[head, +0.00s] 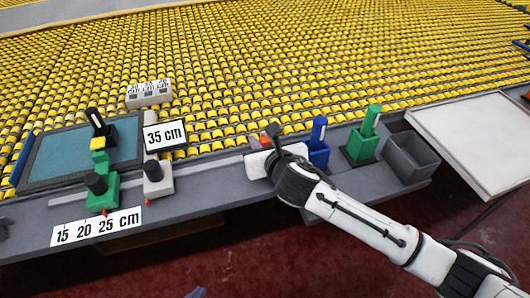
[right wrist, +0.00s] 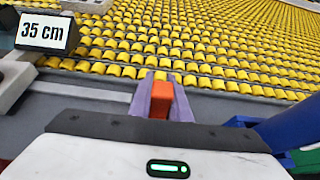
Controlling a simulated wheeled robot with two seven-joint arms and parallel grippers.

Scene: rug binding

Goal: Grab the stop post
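In the head view the orange block (head: 265,141) is a small spot beyond my right gripper (head: 271,136), at the bench's back edge just left of the blue holder. The block's lower part is hidden by the gripper.
A blue holder (head: 319,153), a green holder (head: 362,144) and an open grey bin (head: 410,157) stand to the right. Left are a 35 cm sign (head: 165,135), a grey-white block (head: 158,181) and a green block (head: 103,194), both black-knobbed. Yellow rollers fill the back.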

